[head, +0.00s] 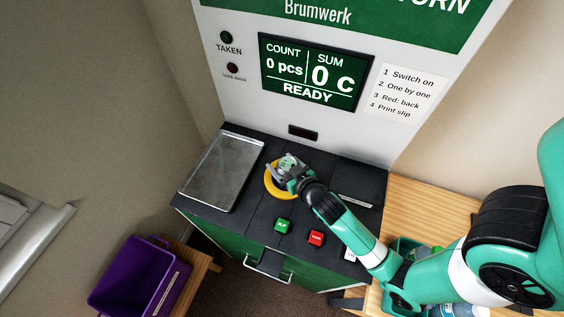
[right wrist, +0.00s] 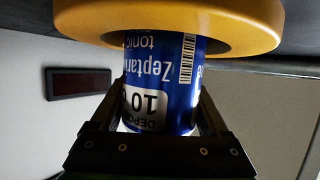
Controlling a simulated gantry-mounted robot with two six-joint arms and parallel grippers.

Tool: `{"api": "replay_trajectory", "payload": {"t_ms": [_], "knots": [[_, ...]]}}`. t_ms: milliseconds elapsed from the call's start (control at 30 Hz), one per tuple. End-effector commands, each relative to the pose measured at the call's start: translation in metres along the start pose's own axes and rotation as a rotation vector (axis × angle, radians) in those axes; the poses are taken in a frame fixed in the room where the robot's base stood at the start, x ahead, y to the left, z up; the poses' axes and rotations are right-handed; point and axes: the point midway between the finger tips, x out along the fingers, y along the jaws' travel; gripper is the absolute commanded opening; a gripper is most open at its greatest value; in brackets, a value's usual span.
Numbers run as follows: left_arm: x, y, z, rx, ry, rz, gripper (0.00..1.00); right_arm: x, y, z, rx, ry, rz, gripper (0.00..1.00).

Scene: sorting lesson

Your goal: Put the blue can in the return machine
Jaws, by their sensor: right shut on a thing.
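The return machine (head: 333,140) stands in the middle of the head view, its screen reading 0 pcs, 0 c and READY. A yellow ring (head: 269,187) sits on its dark counter. My right gripper (head: 287,172) is over this ring and mostly covers its opening. In the right wrist view, the gripper (right wrist: 160,120) is shut on the blue can (right wrist: 160,75), whose label is upside down in the picture. The can's far end reaches the opening of the yellow ring (right wrist: 90,22); how deep it goes is hidden. My left gripper is not in view.
A metal plate (head: 222,168) lies left of the ring. A green button (head: 282,224) and a red button (head: 316,237) are in front of it. A purple crate (head: 137,276) stands at lower left. A green crate (head: 407,243) is partly hidden behind my right arm on the wooden table (head: 430,205).

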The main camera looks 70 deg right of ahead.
Motion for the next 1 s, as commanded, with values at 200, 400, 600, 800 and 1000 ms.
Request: {"api": "replay_trajectory", "payload": {"t_ms": [200,400,600,800,1000], "knots": [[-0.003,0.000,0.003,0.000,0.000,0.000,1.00,0.002,0.000,0.005,0.000,0.000,0.000,0.00],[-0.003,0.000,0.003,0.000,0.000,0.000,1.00,0.002,0.000,0.005,0.000,0.000,0.000,0.88],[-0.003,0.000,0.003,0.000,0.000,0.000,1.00,0.002,0.000,0.005,0.000,0.000,0.000,1.00],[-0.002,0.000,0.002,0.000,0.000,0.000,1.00,-0.004,0.000,0.005,-0.001,-0.001,0.000,1.00],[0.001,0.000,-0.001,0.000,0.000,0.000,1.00,-0.043,-0.001,0.005,-0.004,-0.002,-0.002,1.00]]}}
